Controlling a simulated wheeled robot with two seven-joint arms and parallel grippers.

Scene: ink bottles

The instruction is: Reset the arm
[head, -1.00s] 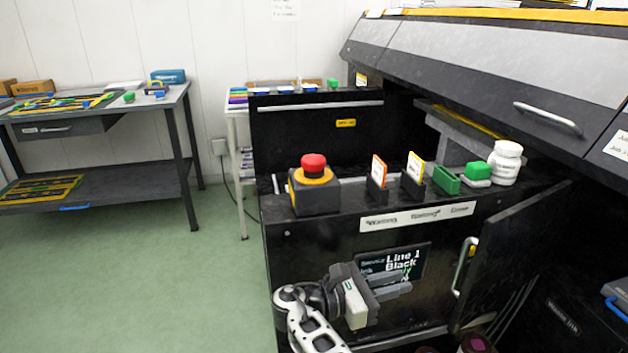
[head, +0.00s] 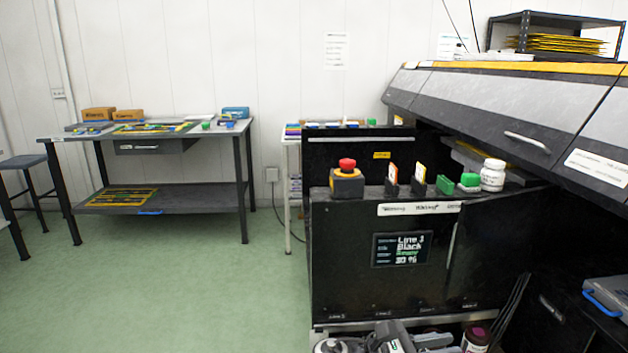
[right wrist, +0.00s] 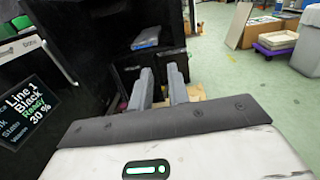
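My right gripper (head: 438,343) is at the bottom edge of the head view, low in front of the black ink cabinet (head: 352,275). In the right wrist view its two grey fingers (right wrist: 162,84) stand apart with nothing between them. The display panel (head: 402,248) reads "Line 1 Black Ready 30 %" and also shows at the left of the right wrist view (right wrist: 25,112). A dark bottle with a purplish top (head: 478,336) stands just right of the fingers, partly cut off. My left gripper is in no view.
A red emergency button (head: 347,165), card holders, green blocks (head: 446,185) and a white bottle (head: 493,175) stand on the cabinet top.

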